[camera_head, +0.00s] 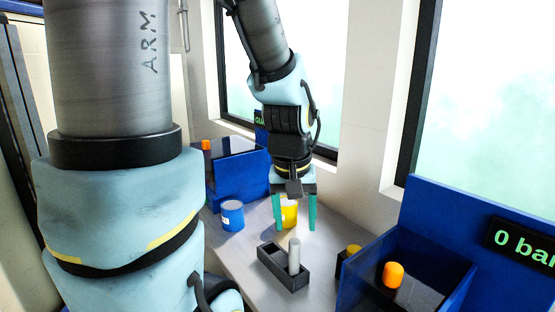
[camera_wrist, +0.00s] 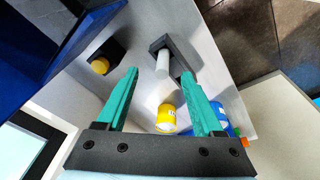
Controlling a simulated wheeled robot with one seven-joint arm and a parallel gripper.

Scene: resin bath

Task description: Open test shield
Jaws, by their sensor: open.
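A blue test box (camera_head: 360,270) stands at the front right in the head view, with a display (camera_head: 525,242) reading "0 bar". A dark see-through panel with an orange knob (camera_head: 393,274) lies across it and looks closed; this seems to be the test shield. My gripper (camera_head: 296,222) is open and empty, pointing down over the bench, left of and beyond this box. Its green fingers also show in the wrist view (camera_wrist: 160,75), with nothing between their tips. The orange knob of the shield is not visible in the wrist view.
A black holder (camera_head: 268,262) with an upright grey cylinder (camera_head: 294,256) stands below my gripper. A yellow can (camera_head: 290,213), a blue can (camera_head: 232,215) and a black block with yellow top (camera_head: 354,248) are nearby. Another blue box (camera_head: 240,185) with an orange knob (camera_head: 206,144) stands behind.

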